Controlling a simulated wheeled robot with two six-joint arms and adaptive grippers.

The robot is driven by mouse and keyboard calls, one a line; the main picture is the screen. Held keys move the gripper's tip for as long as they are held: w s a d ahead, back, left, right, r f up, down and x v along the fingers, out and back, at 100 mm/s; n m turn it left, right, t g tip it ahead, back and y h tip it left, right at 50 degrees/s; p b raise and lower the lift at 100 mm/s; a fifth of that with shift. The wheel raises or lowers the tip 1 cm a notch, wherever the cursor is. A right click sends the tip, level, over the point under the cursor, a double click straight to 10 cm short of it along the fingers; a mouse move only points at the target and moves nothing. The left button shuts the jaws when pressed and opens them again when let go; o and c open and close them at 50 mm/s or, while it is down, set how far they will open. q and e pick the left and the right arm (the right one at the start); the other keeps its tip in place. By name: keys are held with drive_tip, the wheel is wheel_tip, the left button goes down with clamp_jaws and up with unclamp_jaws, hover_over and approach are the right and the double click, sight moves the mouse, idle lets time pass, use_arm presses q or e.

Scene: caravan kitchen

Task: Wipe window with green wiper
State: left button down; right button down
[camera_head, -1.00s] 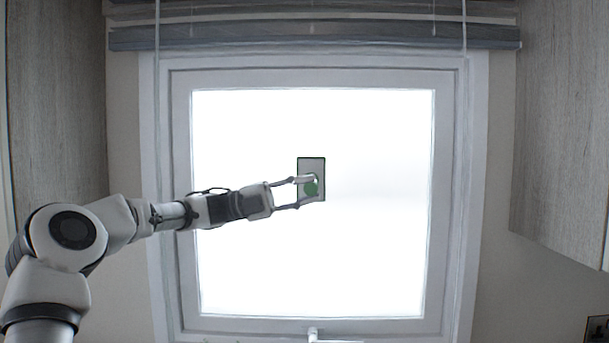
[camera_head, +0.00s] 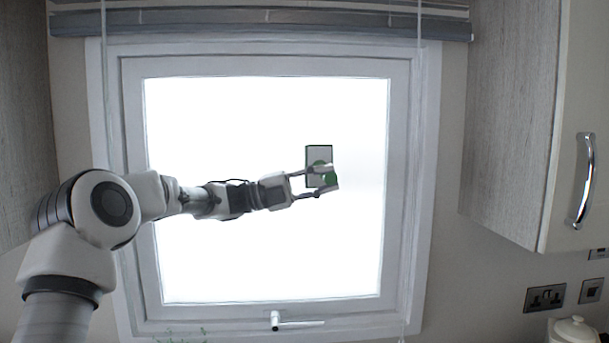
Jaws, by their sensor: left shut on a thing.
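The window (camera_head: 230,125) is a bright white pane in a white frame, in the middle of the head view. The green wiper (camera_head: 319,154) is a small grey-white rectangular plate with a green edge and a green knob. It appears in front of the right-hand part of the pane; whether it touches the glass I cannot tell. My left gripper (camera_head: 324,180) comes in from the left and is shut on the wiper's green knob. The fingers hide part of the knob and the plate's lower edge. My right gripper is not in view.
A wall cabinet (camera_head: 510,120) with a metal handle (camera_head: 584,180) stands at the right. A blind (camera_head: 260,25) is gathered above the window. The window handle (camera_head: 296,323) sticks out at the bottom of the frame. Wall sockets (camera_head: 545,298) and a white lidded pot (camera_head: 573,330) are at the lower right.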

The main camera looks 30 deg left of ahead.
use_arm(q)
drive_tip(key=w+d, duration=0.8)
drive_tip(key=d, duration=0.2)
drive_tip(key=s+d+b, duration=0.1)
drive_tip(key=b, duration=0.1)
drive_tip(key=s+d+b, duration=0.1)
drive_tip(key=s+b, duration=0.1)
drive_tip(key=s+d+b, duration=0.1)
drive_tip(key=b, duration=0.1)
drive_tip(key=shift+s+f, duration=0.1)
drive_tip(key=shift+s, duration=0.15)
drive_tip(key=shift+w+a, duration=0.1)
drive_tip(key=shift+f, duration=0.1)
idle(1.3)
